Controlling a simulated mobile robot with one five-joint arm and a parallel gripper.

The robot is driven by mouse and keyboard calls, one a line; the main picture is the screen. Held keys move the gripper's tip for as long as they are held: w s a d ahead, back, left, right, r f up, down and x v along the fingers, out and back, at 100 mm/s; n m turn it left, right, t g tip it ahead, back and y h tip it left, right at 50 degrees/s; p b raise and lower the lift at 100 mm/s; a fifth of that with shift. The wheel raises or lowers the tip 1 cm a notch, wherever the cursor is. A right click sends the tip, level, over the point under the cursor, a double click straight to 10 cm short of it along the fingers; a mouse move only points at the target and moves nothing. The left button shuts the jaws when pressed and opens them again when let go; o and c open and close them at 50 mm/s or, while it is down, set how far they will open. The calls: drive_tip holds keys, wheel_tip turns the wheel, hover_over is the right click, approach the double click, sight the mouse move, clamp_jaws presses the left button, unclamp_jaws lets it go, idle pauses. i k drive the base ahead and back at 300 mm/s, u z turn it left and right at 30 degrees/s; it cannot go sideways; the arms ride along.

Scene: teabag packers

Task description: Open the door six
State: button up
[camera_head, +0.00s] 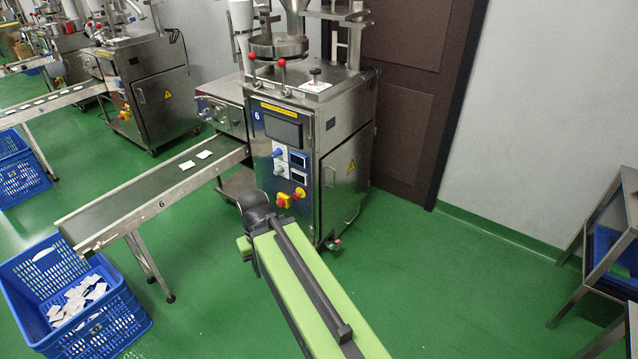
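The machine marked 6 (285,130) stands in the middle of the view, a steel cabinet with a dark screen, knobs and a yellow number strip on its front. Its side door (347,190), on the right face, bears a yellow warning triangle and looks shut. A slim upright handle (331,178) sits near the door's front edge. My green and black arm reaches up from the bottom and ends in a dark rounded part in front of the machine's lower front. My gripper's fingers do not show, so its state is hidden.
A conveyor (130,215) marked 6 runs left from the machine to a blue crate (110,328) of teabags. A wall and a brown door (405,90) stand behind. A rack (600,240) is at the right edge. Green floor is clear between machine and rack.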

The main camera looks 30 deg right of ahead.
sight(345, 171)
drive_tip(key=u, duration=0.1)
drive_tip(key=i, duration=1.5)
drive_tip(key=z, duration=0.35)
